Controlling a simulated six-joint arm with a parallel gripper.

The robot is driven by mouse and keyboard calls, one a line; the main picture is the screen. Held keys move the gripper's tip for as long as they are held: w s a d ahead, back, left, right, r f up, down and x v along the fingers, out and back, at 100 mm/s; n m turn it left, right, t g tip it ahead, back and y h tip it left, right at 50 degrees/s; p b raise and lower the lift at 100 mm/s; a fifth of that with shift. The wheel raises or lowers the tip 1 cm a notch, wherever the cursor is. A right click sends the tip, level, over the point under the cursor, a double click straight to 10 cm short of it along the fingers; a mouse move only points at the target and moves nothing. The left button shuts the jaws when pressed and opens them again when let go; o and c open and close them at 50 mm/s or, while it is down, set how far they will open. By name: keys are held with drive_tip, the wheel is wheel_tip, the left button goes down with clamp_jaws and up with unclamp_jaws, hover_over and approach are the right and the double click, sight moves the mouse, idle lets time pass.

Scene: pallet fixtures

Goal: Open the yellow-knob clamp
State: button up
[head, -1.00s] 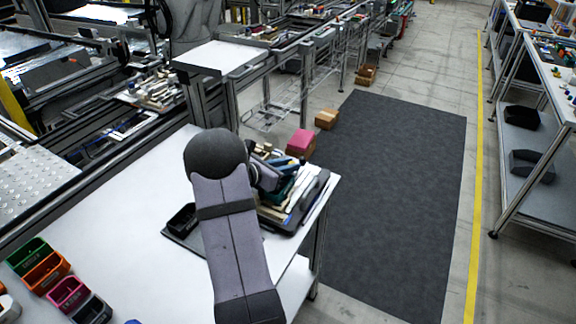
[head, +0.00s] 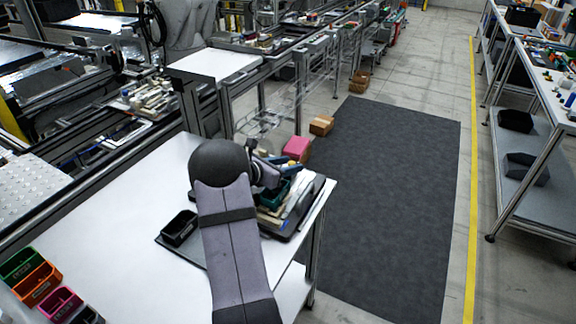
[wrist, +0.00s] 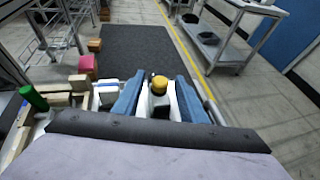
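The yellow knob (wrist: 159,84) shows in the wrist view, on a dark and pale clamp body (wrist: 159,102). My gripper (wrist: 160,82) has its two blue fingers standing apart, one on each side of the knob. White surfaces lie between the fingers and the clamp body, and I cannot tell whether anything touches. In the head view my arm hides the yellow knob, and my gripper's end is mostly hidden over the fixture plate (head: 306,218) at the table's right end.
A green cylinder (wrist: 33,98) and wooden blocks stand left of my gripper in the wrist view. A black bin (head: 180,227) sits on the white table (head: 130,215). Coloured bins (head: 36,282) stand at its lower left. A dark floor mat (head: 385,200) lies beyond the right edge.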

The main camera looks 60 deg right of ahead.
drive_tip(key=shift+a, duration=0.15)
drive_tip(key=shift+b+v, duration=0.9)
drive_tip(key=shift+v, duration=2.7)
drive_tip(key=shift+r, duration=0.1)
